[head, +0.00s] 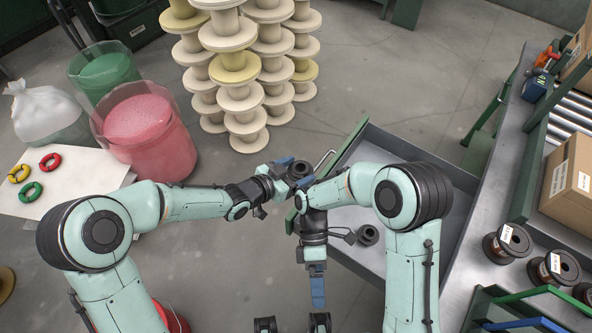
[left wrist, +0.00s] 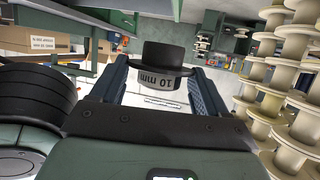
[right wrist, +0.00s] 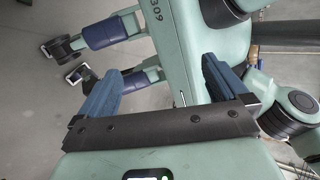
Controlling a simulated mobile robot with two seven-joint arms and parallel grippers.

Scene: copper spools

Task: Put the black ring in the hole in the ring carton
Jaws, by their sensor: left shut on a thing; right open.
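My left gripper (head: 287,168) is shut on a black flanged piece (left wrist: 163,62) with a grey label reading "10 mm". The piece sits between the blue fingers, above the edge of an open drawer; in the head view it is small and dark (head: 299,170). My right gripper (head: 318,298) is open and empty, lower in the head view; its blue fingers stand apart in the right wrist view (right wrist: 165,85). A red ring (head: 50,162), a green ring (head: 30,192) and a yellow ring (head: 18,173) lie at the left. I cannot make out a black ring or the ring carton's hole.
The rings lie on a white flat surface (head: 85,172). An open grey drawer (head: 430,200) holds another black piece (head: 368,235). Pink (head: 145,125) and green (head: 105,72) tubs and stacked pale spools (head: 245,95) stand behind. Copper spools (head: 507,243) and a cardboard box (head: 568,190) are right.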

